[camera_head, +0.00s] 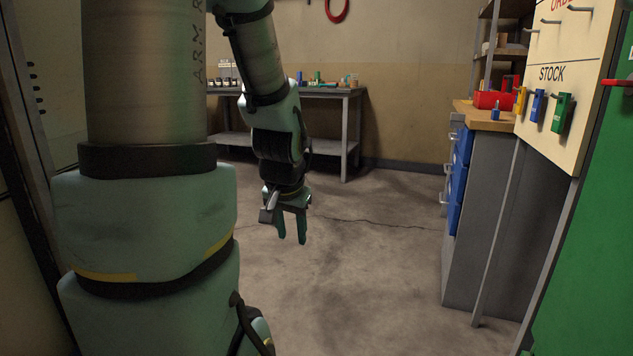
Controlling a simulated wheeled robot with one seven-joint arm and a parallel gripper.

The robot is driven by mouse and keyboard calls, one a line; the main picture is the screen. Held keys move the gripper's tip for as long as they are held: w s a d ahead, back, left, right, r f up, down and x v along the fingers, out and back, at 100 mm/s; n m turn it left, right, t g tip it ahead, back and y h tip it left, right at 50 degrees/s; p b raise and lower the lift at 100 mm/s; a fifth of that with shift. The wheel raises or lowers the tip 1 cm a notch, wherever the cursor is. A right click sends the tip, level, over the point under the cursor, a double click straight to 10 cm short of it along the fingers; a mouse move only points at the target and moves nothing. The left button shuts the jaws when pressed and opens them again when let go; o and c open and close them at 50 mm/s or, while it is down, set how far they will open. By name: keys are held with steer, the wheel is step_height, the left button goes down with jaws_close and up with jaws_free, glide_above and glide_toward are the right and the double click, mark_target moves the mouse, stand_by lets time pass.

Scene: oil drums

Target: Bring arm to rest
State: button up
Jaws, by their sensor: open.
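My arm hangs down in the middle left of the head view. My gripper (292,238) is at its end, fingers pointing down over bare floor. The two green fingers stand apart with nothing seen between them. The gripper touches nothing that I can see. My own large arm or column parts fill the left of the view and hide what is behind them.
A workbench (349,95) with small items stands at the back wall. At the right are a grey cabinet (476,230) with blue drawers (460,165), a red bin (491,99) on top, and a STOCK board (580,65) with tags on hooks. A green panel (590,240) is at the far right. The middle floor (370,270) is clear.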

steer(key=s+a+f+n+g, duration=0.2)
steer(key=s+n+g, duration=0.1)
steer(key=s, duration=0.4)
step_height(320, 180, up, 23)
steer(key=p, duration=2.3)
steer(key=shift+d, duration=0.2)
